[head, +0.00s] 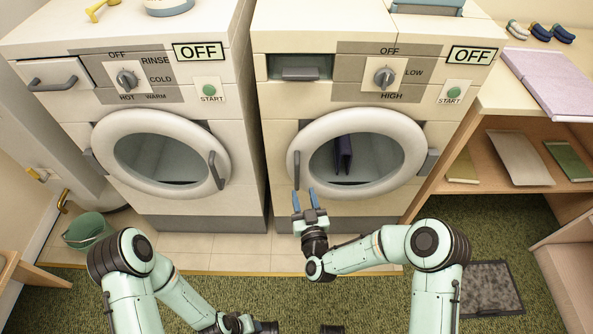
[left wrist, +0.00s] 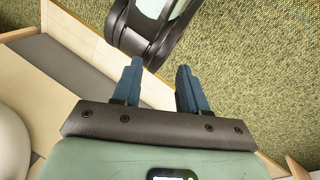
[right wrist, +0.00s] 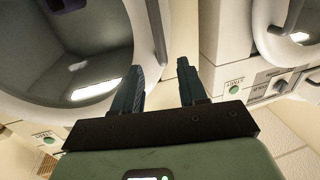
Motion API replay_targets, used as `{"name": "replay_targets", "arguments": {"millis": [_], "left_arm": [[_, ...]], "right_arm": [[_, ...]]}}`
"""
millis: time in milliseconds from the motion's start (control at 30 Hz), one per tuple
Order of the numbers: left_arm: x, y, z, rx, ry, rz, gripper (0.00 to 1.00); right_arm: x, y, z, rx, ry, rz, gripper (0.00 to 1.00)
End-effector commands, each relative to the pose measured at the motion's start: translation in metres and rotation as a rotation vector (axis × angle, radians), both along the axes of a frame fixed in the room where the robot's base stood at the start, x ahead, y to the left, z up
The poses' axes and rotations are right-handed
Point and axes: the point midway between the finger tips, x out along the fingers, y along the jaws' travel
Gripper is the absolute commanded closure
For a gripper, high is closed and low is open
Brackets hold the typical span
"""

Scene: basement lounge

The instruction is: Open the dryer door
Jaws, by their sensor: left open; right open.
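The dryer (head: 394,210) is the right-hand white machine, with LOW and HIGH on its dial. Its round door (head: 412,136) looks shut, with a dark blue item (head: 343,153) behind the glass. The grey door handle (head: 297,170) is on the door's left side. My right gripper (head: 304,194) is open and empty just below this handle. In the right wrist view, the handle (right wrist: 157,30) shows beyond the open right gripper (right wrist: 164,78). My left gripper (left wrist: 158,72) is open and empty in the left wrist view, low over the floor; its fingers are unclear in the head view.
A washer (head: 190,223) with a shut round door stands left of the dryer. A wooden shelf (head: 470,152) with folded cloths is close on the dryer's right. A green bucket (head: 86,232) stands at lower left. The tiled floor in front of the machines looks clear.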

Motion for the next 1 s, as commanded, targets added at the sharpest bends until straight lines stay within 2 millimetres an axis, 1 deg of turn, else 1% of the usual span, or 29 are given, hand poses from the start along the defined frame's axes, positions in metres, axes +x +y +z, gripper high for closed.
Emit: {"name": "replay_targets", "arguments": {"millis": [33,100,300,400,500,700,933,967,1000], "left_arm": [[0.002,0.001,-0.003,0.003,-0.006,0.003,0.57],[0.006,0.003,-0.006,0.007,-0.014,0.007,0.57],[0.016,0.008,-0.014,0.022,-0.043,0.019,0.57],[0.021,0.011,-0.018,0.028,-0.055,0.024,0.57],[0.025,0.013,-0.020,0.032,-0.065,0.028,0.57],[0.028,0.014,-0.022,0.037,-0.074,0.032,0.57],[0.028,0.014,-0.022,0.037,-0.075,0.032,0.57],[0.028,0.014,-0.022,0.037,-0.075,0.032,0.57],[0.028,0.014,-0.022,0.037,-0.075,0.032,0.57]], "right_arm": [[0.011,0.002,-0.001,0.002,-0.003,-0.002,0.58],[0.026,0.005,-0.002,0.001,-0.001,-0.002,0.58],[0.067,0.013,-0.003,0.002,0.001,-0.002,0.58],[0.083,0.017,-0.003,0.001,0.003,0.000,0.58],[0.094,0.019,-0.002,0.001,0.003,0.000,0.58],[0.103,0.021,-0.002,0.001,0.004,0.002,0.58],[0.104,0.021,-0.002,0.001,0.005,0.002,0.58],[0.104,0.021,-0.002,0.001,0.005,0.002,0.61],[0.104,0.021,-0.002,0.001,0.005,0.002,0.74]]}}
